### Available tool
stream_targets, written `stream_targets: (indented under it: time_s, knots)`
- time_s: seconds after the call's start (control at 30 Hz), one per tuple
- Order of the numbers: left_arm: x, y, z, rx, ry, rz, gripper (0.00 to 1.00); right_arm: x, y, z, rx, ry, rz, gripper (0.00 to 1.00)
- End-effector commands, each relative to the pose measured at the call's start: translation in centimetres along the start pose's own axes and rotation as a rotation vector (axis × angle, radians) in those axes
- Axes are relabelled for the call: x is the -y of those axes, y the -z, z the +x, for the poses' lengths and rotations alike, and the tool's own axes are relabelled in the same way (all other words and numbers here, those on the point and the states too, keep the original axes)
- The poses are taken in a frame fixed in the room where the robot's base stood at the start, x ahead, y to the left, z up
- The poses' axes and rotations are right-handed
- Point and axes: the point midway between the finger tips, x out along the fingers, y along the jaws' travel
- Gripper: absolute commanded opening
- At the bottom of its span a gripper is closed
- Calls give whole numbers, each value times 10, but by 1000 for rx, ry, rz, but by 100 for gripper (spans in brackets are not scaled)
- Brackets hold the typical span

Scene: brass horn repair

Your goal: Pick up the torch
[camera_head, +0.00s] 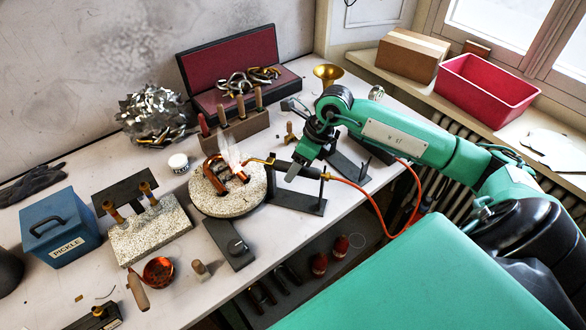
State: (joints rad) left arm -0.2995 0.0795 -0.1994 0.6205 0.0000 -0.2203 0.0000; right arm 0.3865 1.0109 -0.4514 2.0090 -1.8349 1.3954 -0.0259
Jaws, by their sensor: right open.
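The torch (285,165) has a dark handle, a bent brass nozzle pointing left and an orange hose (372,196) at its right end. It lies across a black stand (300,202) on the bench. A pale flame or smoke (233,156) shows off its tip, over copper-coloured parts on a round speckled block (208,197). My right gripper (302,170) is open, pointing down right at the torch's handle. My left gripper is not in view.
A wooden rack of handled tools (236,128) and an open red-lined case (283,88) stand behind. A brass bell (328,73) is near my right arm. A blue PICKLE box (60,228) is at the left. The orange hose loops off the bench's front edge.

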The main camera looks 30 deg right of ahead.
Motion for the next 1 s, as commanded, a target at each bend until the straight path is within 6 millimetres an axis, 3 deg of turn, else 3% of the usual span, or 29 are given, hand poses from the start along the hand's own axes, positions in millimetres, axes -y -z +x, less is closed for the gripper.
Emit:
stream_targets:
  time_s: [0.57, 0.83, 1.0]
  knots:
    - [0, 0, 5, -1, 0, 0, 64, 0, 1, 2, 0, 0, 0, 52]
    - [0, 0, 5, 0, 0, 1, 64, 1, 1, 2, 0, 0, 0, 4]
    - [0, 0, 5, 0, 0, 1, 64, 1, 1, 2, 1, 1, 0, 4]
